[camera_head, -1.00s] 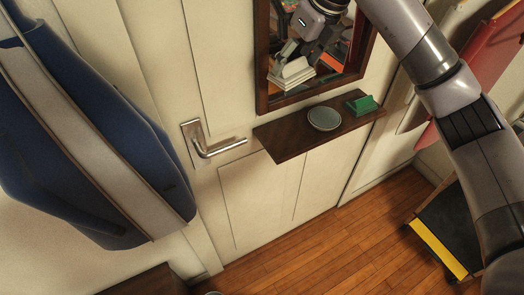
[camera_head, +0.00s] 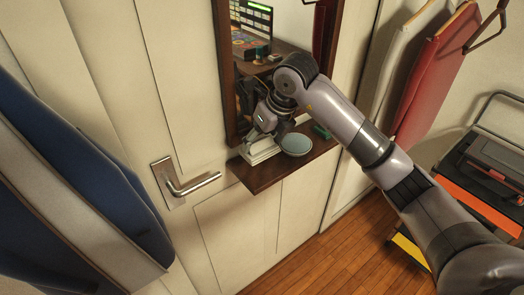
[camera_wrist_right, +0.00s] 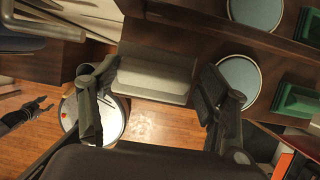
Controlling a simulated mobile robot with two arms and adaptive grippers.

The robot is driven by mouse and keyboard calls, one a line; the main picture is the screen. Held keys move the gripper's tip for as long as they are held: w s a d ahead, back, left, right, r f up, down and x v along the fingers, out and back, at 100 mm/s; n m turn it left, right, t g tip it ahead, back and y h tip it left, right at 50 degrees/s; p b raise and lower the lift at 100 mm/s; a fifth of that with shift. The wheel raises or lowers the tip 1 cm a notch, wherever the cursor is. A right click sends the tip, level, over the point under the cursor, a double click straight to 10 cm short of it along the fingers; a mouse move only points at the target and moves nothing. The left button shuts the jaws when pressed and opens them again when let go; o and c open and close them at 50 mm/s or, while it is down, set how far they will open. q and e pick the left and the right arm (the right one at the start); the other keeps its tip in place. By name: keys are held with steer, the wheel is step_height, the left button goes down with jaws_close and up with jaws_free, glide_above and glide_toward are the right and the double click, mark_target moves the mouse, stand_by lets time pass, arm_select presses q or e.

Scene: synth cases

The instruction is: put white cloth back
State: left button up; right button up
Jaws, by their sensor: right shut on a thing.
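My right gripper (camera_head: 264,128) is over the left end of a dark wooden shelf (camera_head: 262,178) below a mirror. It is shut on the white cloth (camera_head: 262,152), a pale block-like piece. In the right wrist view the cloth (camera_wrist_right: 155,75) sits between the two dark fingers of the gripper (camera_wrist_right: 158,88). The cloth is at the shelf top; I cannot tell whether it rests there. A dark pronged thing (camera_wrist_right: 28,114) at the left of the wrist view may be my left gripper; its state is unclear. The head view does not show that gripper.
A round pale-green disc (camera_head: 296,144) and a green block (camera_head: 321,131) are on the shelf, right of the cloth. The mirror frame (camera_head: 226,70) rises behind. A door handle (camera_head: 185,187) projects at left. A dark cart (camera_head: 480,180) stands at right.

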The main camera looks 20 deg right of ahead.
mark_target(265, 149)
steer(key=shift+f, duration=0.9)
step_height(265, 149, down, 3)
steer(key=shift+f+p, duration=0.1)
steer(key=shift+p, duration=0.55)
steer(key=shift+f, duration=0.35)
arm_select(q)
steer(key=shift+s+r, duration=0.35)
steer(key=shift+r, duration=0.4)
arm_select(e)
steer(key=shift+f, duration=0.2)
steer(key=o, duration=1.2)
arm_select(q)
steer(key=shift+w+a+f, duration=0.1)
steer(key=shift+w, duration=0.05)
arm_select(e)
steer(key=shift+r, duration=0.1)
